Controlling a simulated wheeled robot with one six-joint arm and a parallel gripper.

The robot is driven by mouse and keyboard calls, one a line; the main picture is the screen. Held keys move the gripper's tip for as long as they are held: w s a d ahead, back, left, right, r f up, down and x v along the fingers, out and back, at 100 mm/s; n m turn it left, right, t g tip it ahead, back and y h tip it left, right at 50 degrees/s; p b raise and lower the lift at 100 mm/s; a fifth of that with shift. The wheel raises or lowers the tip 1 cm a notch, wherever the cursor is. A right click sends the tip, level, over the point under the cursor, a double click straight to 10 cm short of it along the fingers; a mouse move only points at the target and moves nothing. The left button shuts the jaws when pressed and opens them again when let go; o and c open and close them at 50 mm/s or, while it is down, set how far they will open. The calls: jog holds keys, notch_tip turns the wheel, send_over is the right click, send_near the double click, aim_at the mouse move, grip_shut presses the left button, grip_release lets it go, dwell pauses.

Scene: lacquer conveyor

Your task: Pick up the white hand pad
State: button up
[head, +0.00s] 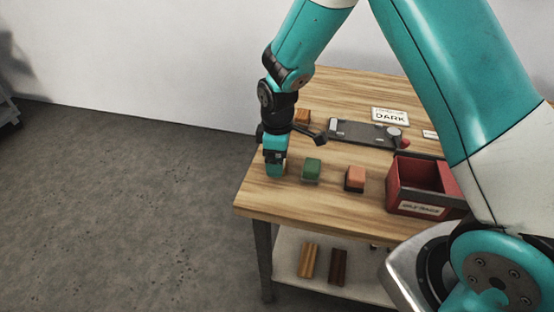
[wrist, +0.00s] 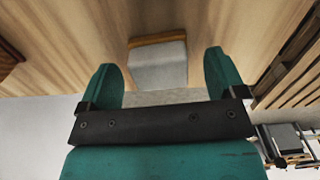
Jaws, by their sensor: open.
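The white hand pad (wrist: 160,74) shows in the wrist view as a pale grey-white block with an orange-brown edge along its far side. It is on the wooden table (head: 262,200). My gripper (wrist: 160,60) is open, with one teal finger on each side of the pad in the picture and a gap on both sides. I cannot tell how far the fingertips are above it. In the head view my gripper (head: 275,170) points down near the table's left front corner, and the pad is hidden behind it there.
A green pad (head: 312,168) and an orange pad (head: 355,177) stand right of my gripper. A red bin (head: 429,178) is farther right. A shelf below holds two wooden strips.

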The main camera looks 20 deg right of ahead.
jog(key=shift+f, duration=0.25)
jog(key=c, duration=1)
jog(key=shift+r, duration=0.15)
